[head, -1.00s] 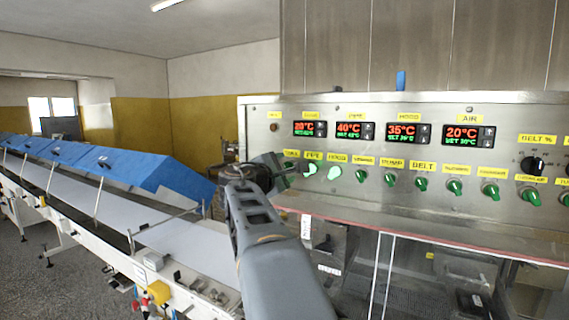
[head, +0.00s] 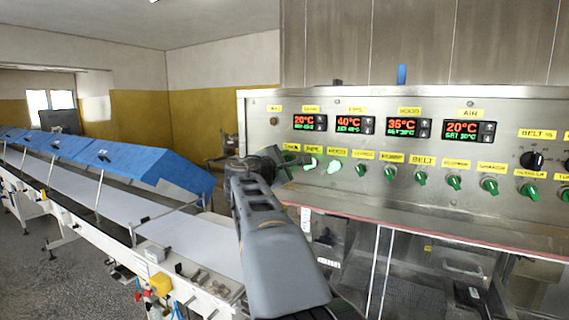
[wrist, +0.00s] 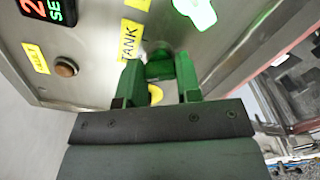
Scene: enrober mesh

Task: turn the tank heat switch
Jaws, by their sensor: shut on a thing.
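The tank heat switch (wrist: 158,66) is a green knob on the steel panel, just below the yellow TANK label (wrist: 129,40) in the wrist view. My gripper (wrist: 160,88) has its two green-tipped fingers on either side of the knob and is shut on it. The fingers hide much of the knob, so its exact angle is hard to tell. In the head view my gripper (head: 284,163) is at the left end of the switch row and covers the tank switch. The TANK label (head: 291,147) shows just above it.
A lit green switch (head: 310,165) sits just right of my gripper, with several more knobs along the row. Red and green temperature displays (head: 309,122) are above. A conveyor with blue covers (head: 140,165) runs along the left.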

